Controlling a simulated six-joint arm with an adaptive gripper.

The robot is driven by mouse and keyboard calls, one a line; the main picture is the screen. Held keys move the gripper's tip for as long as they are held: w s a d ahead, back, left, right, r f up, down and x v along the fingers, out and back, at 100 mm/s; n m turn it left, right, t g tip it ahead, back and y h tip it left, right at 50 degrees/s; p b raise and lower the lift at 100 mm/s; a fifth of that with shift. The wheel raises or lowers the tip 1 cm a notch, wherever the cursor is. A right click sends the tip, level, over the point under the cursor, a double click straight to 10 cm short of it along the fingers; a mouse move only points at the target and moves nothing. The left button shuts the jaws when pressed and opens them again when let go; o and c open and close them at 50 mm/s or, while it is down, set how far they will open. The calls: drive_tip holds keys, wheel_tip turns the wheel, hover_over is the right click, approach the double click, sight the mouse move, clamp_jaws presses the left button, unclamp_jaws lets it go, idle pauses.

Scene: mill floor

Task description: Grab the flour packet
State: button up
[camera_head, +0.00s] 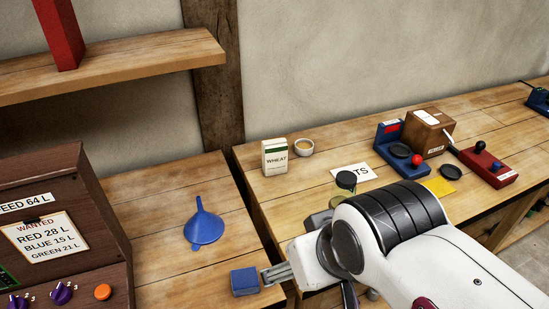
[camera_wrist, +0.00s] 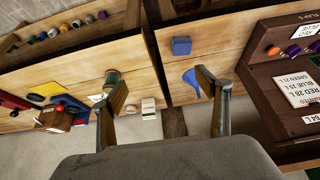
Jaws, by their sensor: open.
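The flour packet (camera_head: 275,158) is a small white and green carton labelled WHEAT. It stands upright on the right-hand bench near the wall in the head view. In the wrist view it shows as a small pale box (camera_wrist: 148,108), seen between my fingers and nearer the left one. My gripper (camera_head: 297,247) is at the near side of the benches, apart from the packet, and partly hidden by my own wrist. The wrist view shows its two fingers (camera_wrist: 162,88) spread wide with nothing between them.
A blue funnel (camera_head: 204,227) and blue block (camera_head: 245,282) are on the left bench. A shelf (camera_head: 120,63) overhangs the left.

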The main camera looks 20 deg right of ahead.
sight(278, 148)
drive_tip(key=w+d+f+g, duration=0.1)
drive_tip(key=w+d+f, duration=0.3)
drive_tip(key=w, duration=0.8)
drive_tip(key=w+d+f+m+g, duration=0.1)
drive_tip(key=w+d+f, duration=0.3)
drive_tip(key=w, duration=0.9)
drive_tip(key=w+d+f, duration=0.4)
drive_tip(key=w+f, duration=0.4)
drive_tip(key=w, duration=0.5)
drive_tip(key=shift+w+d+f+m+g, duration=0.2)
drive_tip(key=shift+w+d+m+g, duration=0.1)
drive_tip(key=shift+d+g, duration=0.1)
drive_tip(key=w, duration=0.2)
drive_tip(key=w+d, duration=0.1)
drive_tip(key=shift+w+f, duration=0.2)
drive_tip(key=shift+f, duration=0.05)
drive_tip(key=shift+t, duration=0.9)
drive_tip(key=w+r, duration=0.1)
drive_tip(key=w, duration=0.1)
drive_tip(key=w+d+r, duration=0.1)
drive_tip(key=w+r, duration=0.1)
drive_tip(key=shift+w+r, duration=0.25)
drive_tip(key=shift+w, duration=0.05)
drive_tip(key=shift+x, duration=1.3)
drive_tip(key=shift+f, duration=0.1)
